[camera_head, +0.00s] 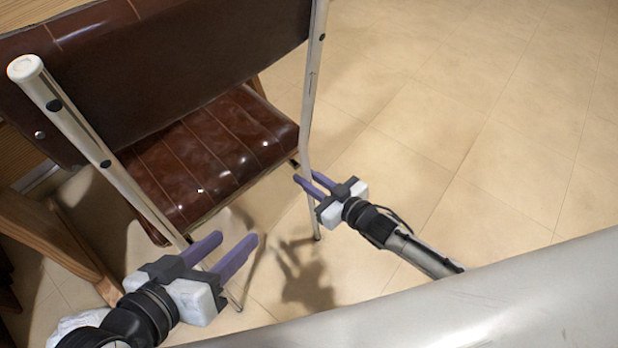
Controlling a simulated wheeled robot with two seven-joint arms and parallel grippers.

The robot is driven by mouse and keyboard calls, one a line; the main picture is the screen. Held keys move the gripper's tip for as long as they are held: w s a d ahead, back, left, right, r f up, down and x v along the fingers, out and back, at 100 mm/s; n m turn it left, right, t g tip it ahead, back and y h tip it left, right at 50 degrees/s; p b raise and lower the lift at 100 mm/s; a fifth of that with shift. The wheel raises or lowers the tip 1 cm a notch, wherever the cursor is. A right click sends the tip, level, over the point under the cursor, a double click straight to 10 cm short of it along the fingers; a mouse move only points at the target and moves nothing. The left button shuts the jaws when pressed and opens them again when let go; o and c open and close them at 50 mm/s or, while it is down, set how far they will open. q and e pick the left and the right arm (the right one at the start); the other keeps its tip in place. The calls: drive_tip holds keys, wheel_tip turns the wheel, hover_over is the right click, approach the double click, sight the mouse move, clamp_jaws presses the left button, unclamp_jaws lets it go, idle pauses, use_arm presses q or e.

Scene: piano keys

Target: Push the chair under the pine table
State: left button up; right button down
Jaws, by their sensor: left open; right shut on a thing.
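The chair (205,158) has a brown padded seat and backrest on a pale metal frame. It fills the upper left, its back towards me. Pine-coloured wood (60,238), seemingly part of the pine table, shows at the left edge beyond the chair; most of it is hidden by the backrest. My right gripper (308,182) is shut on the chair's right frame post. My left gripper (226,248) is open beside the lower part of the left post, its purple fingers apart; whether it touches the post I cannot tell.
The tiled floor (480,130) is clear to the right of the chair. A whitish object (72,326) shows at the lower left, partly hidden by my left arm.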

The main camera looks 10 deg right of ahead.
drive_tip(key=w+a, duration=0.2)
drive_tip(key=a, duration=0.3)
drive_tip(key=shift+w+a+r+y+b, duration=0.3)
drive_tip(key=shift+w+a+r, duration=0.05)
drive_tip(key=shift+w+r, duration=0.05)
drive_tip(key=c, duration=1.5)
unclamp_jaws()
drive_tip(key=shift+d, duration=0.1)
drive_tip(key=shift+o, duration=0.7)
drive_tip(key=shift+d+f, duration=0.15)
drive_tip(key=shift+f, duration=0.05)
drive_tip(key=f+p+v, duration=0.2)
drive_tip(key=p+v, duration=0.3)
drive_tip(key=v, duration=0.5)
drive_tip(key=shift+s+f, duration=0.3)
drive_tip(key=shift+f, duration=0.05)
drive_tip(key=shift+d, duration=0.1)
